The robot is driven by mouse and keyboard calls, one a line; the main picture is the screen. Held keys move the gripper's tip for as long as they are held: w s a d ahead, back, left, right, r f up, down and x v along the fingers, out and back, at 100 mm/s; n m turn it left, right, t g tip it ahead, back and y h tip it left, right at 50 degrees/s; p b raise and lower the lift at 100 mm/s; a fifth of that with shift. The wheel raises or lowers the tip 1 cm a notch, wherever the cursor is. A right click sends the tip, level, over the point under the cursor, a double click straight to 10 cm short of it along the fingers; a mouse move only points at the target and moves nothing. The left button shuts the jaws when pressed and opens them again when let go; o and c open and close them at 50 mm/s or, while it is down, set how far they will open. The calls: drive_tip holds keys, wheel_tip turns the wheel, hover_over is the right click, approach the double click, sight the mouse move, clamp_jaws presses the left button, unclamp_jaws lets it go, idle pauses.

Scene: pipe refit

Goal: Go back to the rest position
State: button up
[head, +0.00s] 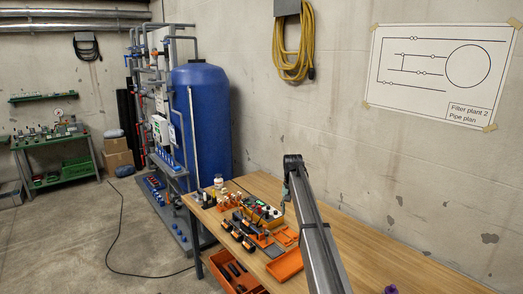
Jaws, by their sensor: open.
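My arm reaches up from the bottom of the head view to a dark joint above the wooden workbench (370,247). My gripper (284,203) shows small and partly hidden beside the arm, just left of it, above the back of the bench. It is open, and I see nothing held in it. Its fingertips are too small to make out clearly.
Orange trays (284,265), a box with buttons (262,212) and several dark fittings crowd the bench's left part. An orange crate (234,272) is below its edge. A blue tank (203,115) and pipe rack stand behind. The bench's right side is mostly clear.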

drive_tip(key=s+d+f+n, duration=0.1)
drive_tip(key=s+d+f, duration=0.1)
drive_tip(key=s+f, duration=1.45)
drive_tip(key=s+d+f+n, duration=0.1)
drive_tip(key=s+f, duration=0.3)
drive_tip(key=s, duration=0.6)
drive_tip(key=s+d+f, duration=0.1)
drive_tip(key=s+f, duration=0.4)
drive_tip(key=s, duration=0.6)
drive_tip(key=s+f+n, duration=0.1)
drive_tip(key=s+f, duration=0.3)
drive_tip(key=s, duration=0.6)
drive_tip(key=s+f+g+b, duration=0.6)
drive_tip(key=s+f+b, duration=0.4)
drive_tip(key=s+f, duration=1.7)
drive_tip(key=shift+s+f+g, duration=0.2)
drive_tip(key=shift+s+g, duration=0.2)
drive_tip(key=shift+s, duration=0.4)
drive_tip(key=shift+d, duration=0.1)
